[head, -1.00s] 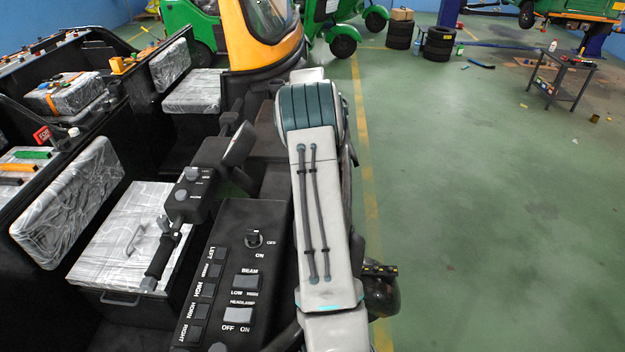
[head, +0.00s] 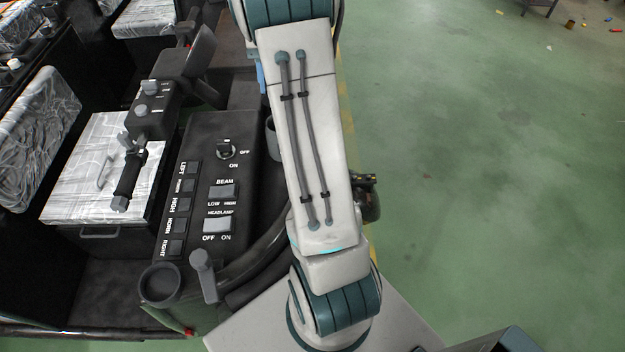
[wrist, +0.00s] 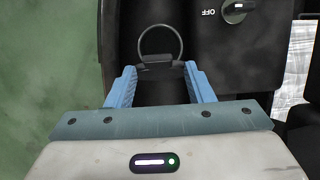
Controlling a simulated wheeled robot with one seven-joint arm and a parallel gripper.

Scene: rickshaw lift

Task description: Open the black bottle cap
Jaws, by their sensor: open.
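My gripper (wrist: 160,70) is open in the wrist view, with its two blue fingers apart and nothing clearly gripped. In the head view a grey round holder (head: 270,140) shows partly beside the control panel, mostly hidden by my arm. A sliver of a blue finger (head: 261,78) shows left of my arm.
The black control panel (head: 190,150) with switches and a key knob (head: 226,150) stands left of my arm; the knob also shows in the wrist view (wrist: 236,10). A handlebar (head: 130,172) and an empty-looking round holder (head: 161,284) are further left.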

